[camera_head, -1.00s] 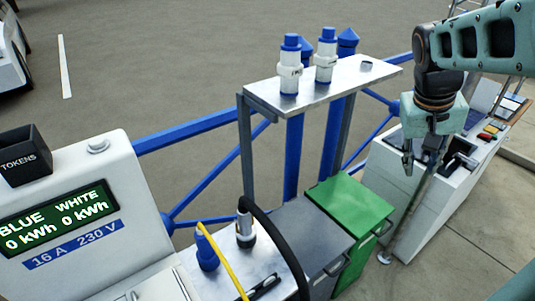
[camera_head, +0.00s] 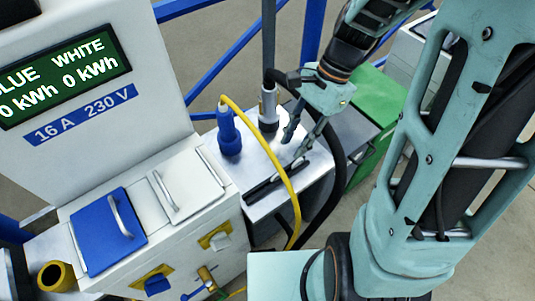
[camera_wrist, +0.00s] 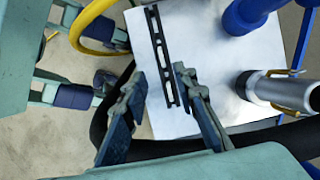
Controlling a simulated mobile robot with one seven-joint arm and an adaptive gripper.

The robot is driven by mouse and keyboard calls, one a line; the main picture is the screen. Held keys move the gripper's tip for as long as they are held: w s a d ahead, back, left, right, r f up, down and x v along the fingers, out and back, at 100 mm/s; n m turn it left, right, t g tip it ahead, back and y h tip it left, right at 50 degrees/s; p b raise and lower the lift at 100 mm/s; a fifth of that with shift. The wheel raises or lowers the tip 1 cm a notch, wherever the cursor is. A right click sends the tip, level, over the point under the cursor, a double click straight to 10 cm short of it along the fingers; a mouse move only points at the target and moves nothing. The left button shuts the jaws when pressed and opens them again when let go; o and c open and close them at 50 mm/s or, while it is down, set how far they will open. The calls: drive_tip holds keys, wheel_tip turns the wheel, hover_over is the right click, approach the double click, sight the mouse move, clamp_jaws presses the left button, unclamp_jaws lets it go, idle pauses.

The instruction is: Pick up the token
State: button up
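My gripper (camera_head: 292,151) is open and empty, pointing down over the small white table (camera_head: 258,150) in the head view. In the wrist view its two fingers (camera_wrist: 160,78) stand apart. A flat black slotted bar (camera_wrist: 162,55) lies on the table, its near end between the fingers in that picture; whether they touch it I cannot tell. The bar also shows in the head view (camera_head: 265,187). I cannot make out a separate token in the current views.
A blue plug (camera_head: 229,135) with a yellow cable (camera_head: 283,180) and a grey plug (camera_head: 268,108) with a black cable stand by the gripper. The white power cabinet (camera_head: 95,75) with a blue lid (camera_head: 107,232) is left. A green bin (camera_head: 376,98) stands behind.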

drive_tip(key=b, duration=0.1)
hover_over(278, 174)
drive_tip(key=w+d, duration=0.1)
drive_tip(key=d, duration=0.1)
wheel_tip(278, 174, down, 5)
drive_tip(key=shift+f, duration=0.1)
drive_tip(key=shift+b+x, duration=0.75)
drive_tip(key=shift+x, duration=1.95)
drive_tip(key=shift+w, duration=0.15)
drive_tip(key=shift+c, duration=0.3)
clamp_jaws()
